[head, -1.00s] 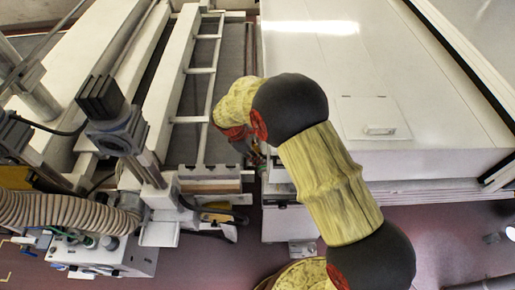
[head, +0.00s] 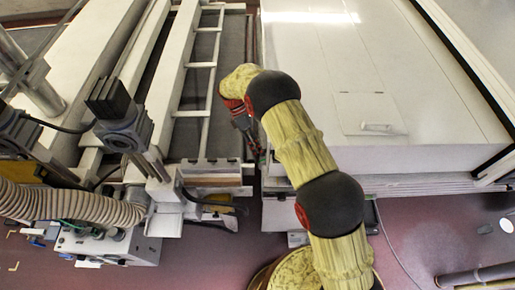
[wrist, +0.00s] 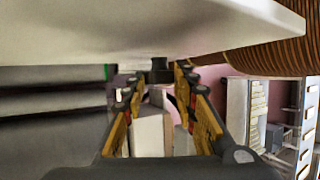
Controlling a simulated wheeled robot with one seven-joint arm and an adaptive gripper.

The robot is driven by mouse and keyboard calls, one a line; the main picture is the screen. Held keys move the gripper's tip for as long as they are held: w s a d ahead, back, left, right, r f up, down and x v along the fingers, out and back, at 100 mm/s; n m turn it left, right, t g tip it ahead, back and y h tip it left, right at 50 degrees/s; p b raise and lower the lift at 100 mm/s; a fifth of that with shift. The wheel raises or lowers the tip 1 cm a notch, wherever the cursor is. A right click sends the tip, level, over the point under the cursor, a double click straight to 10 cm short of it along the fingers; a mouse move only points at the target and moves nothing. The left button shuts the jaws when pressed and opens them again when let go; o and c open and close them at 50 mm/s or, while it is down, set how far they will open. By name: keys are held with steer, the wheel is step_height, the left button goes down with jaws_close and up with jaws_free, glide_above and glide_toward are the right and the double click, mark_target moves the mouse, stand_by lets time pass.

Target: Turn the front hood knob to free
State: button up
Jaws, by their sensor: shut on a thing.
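A small dark knob (wrist: 159,70), which I take to be the front hood knob, shows in the wrist view under the edge of a pale panel (wrist: 150,28). My gripper (wrist: 160,76) has its yellow fingers on both sides of it, with the tips closed on the knob. The knob's face and any marking are too small or hidden to read. In the head view my gripper (head: 256,150) is small and dark at the gap between the conveyor frame and the white hood (head: 320,60). The knob cannot be made out there.
The conveyor frame (head: 202,90) runs along the left of the gap. A ribbed hose (head: 75,205) and a white control box (head: 115,247) stand at lower left. The hood has a small hatch (head: 370,113).

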stand_by(0.4)
steer(key=o, duration=1.2)
steer(key=shift+c, duration=0.2)
steer(key=v, duration=1.2)
steer(key=shift+w+f, duration=0.1)
steer(key=shift+w, duration=0.1)
